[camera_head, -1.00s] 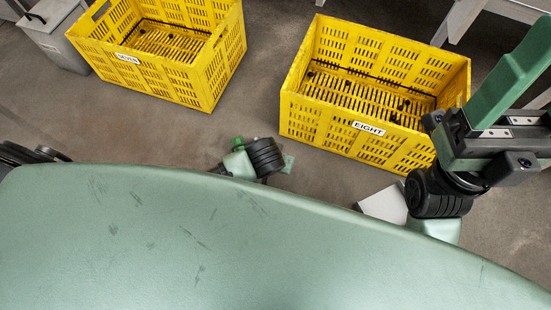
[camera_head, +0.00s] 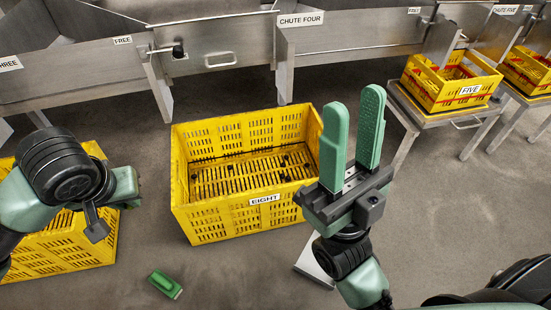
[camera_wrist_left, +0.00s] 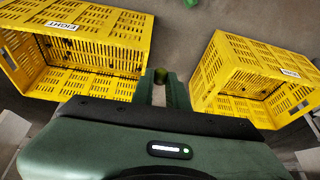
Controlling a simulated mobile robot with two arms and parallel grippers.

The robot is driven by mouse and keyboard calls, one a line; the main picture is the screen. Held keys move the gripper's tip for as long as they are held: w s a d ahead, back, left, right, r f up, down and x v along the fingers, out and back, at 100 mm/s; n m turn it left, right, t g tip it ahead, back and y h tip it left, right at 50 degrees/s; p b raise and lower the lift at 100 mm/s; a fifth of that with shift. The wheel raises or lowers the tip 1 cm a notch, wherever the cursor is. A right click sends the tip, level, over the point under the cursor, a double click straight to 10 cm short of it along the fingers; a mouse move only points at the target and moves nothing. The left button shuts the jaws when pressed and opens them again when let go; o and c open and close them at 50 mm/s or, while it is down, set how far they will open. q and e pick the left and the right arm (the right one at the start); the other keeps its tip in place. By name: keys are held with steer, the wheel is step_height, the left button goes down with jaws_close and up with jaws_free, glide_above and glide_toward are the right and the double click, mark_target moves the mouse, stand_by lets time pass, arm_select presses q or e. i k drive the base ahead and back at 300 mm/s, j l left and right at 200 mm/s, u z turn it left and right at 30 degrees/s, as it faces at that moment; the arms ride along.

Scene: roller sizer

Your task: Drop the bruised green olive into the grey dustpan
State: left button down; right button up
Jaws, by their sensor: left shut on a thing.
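In the left wrist view my left gripper (camera_wrist_left: 161,88) is shut on a small dark green olive (camera_wrist_left: 160,75), held at the fingertips with floor behind it. In the head view my left wrist is at the left, over a yellow crate, and its fingers and the olive cannot be made out. My right gripper (camera_head: 354,105) is open and empty, fingers pointing up, at the right of crate EIGHT. A pale grey flat object (camera_head: 312,263) lies on the floor, partly hidden by my right arm; I cannot tell whether it is the dustpan.
Yellow crate EIGHT (camera_head: 190,212) stands on the floor with several dark bits inside. Another yellow crate (camera_head: 75,255) is under my left arm. A green object (camera_head: 165,285) lies on the floor. Metal chutes (camera_head: 215,60) line the back. Crate FIVE (camera_head: 445,97) sits on a stand.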

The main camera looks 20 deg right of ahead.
mark_target(316, 257)
steer(key=k+l, duration=0.15)
steer(key=l, duration=0.2)
steer(key=k+l+u, duration=0.15)
steer(key=l, duration=0.25)
steer(key=k+l, duration=0.2)
steer(key=l, duration=0.15)
steer(key=k+l+u, duration=0.15)
steer(key=l, duration=0.2)
steer(key=i+l+u, duration=0.1)
steer(key=l, duration=0.3)
steer(key=i+l+u, duration=0.1)
steer(key=l, duration=0.35)
steer(key=i+l, duration=0.1)
steer(key=l, duration=0.3)
steer(key=i+l+u, duration=0.1)
steer(key=i+l, duration=0.05)
steer(key=l, duration=0.05)
